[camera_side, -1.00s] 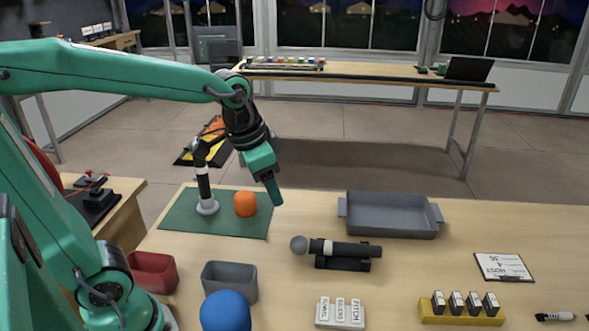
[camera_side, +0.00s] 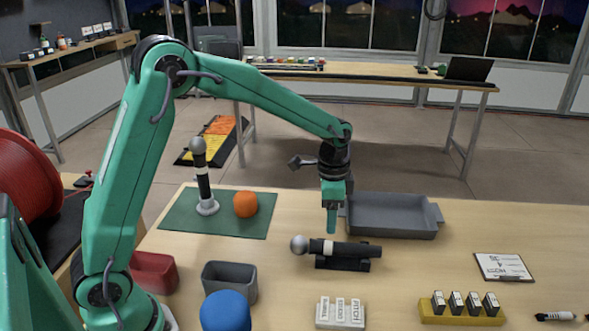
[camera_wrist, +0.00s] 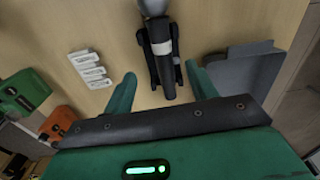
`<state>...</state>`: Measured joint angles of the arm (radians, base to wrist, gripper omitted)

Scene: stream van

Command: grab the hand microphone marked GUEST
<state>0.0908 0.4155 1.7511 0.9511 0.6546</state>
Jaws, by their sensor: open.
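A dark hand microphone (camera_side: 352,250) with a grey ball head and a white band lies across a black cradle (camera_side: 342,264) on the bench. A second microphone (camera_side: 203,185), also with a white band, stands upright in a white base on the green mat. I cannot read a name on either band. My gripper (camera_side: 331,230) points down just above the lying microphone. In the wrist view my gripper (camera_wrist: 160,72) is open, and the lying microphone (camera_wrist: 161,55) shows between its fingers, its head away from me. No finger clearly touches it.
A grey tray (camera_side: 437,232) stands close behind, to the right. An orange ball (camera_side: 246,204) sits on the green mat (camera_side: 245,229). Red (camera_side: 153,272) and grey (camera_side: 230,285) bins, a blue ball (camera_side: 226,312) and a white label block (camera_side: 340,313) are nearer. A clipboard (camera_side: 503,267) lies right.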

